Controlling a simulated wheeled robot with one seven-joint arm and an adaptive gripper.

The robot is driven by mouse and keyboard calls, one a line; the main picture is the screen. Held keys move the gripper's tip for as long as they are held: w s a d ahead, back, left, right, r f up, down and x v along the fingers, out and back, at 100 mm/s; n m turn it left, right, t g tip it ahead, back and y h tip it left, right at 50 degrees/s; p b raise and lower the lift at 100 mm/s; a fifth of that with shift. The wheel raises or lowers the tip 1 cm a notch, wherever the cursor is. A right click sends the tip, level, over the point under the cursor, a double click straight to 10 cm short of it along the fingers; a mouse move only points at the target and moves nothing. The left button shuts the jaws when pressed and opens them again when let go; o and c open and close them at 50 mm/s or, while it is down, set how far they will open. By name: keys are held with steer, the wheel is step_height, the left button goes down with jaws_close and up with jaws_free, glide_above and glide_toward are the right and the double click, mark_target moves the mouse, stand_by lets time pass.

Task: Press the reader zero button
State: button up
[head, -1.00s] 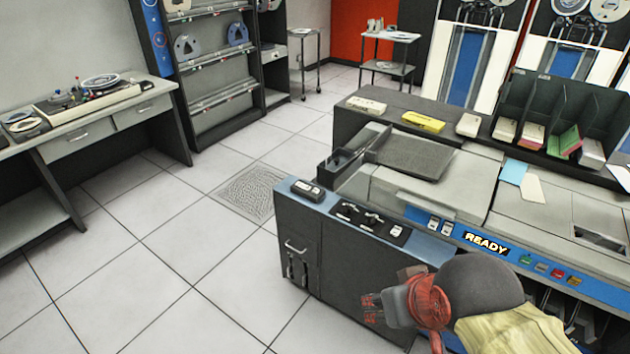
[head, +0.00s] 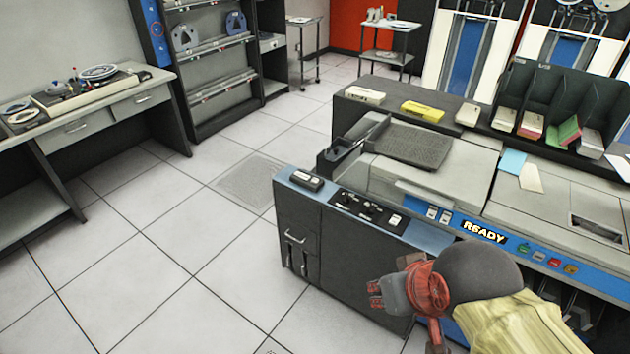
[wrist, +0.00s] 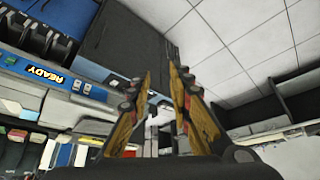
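The card reader (head: 440,235) is the low grey machine with a blue front strip. A lit READY sign (head: 485,231) sits on the strip and also shows in the wrist view (wrist: 45,75). Right of it is a row of small buttons: green (head: 523,247), whitish, red (head: 554,261) and yellow. Left of it are two pale buttons (head: 438,214). I cannot read which is zero. My gripper (head: 374,294) is in front of the dark cabinet, below the strip and left of the sign. In the wrist view its fingers (wrist: 160,76) are apart with nothing between them.
A dark panel with knobs (head: 368,208) and a small dark box (head: 307,180) lie on the cabinet's left end. A shelf behind holds a yellow box (head: 422,111) and card trays. A desk (head: 90,115) stands left. The tiled floor between is clear.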

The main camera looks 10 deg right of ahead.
jaws_close()
stand_by(1.3)
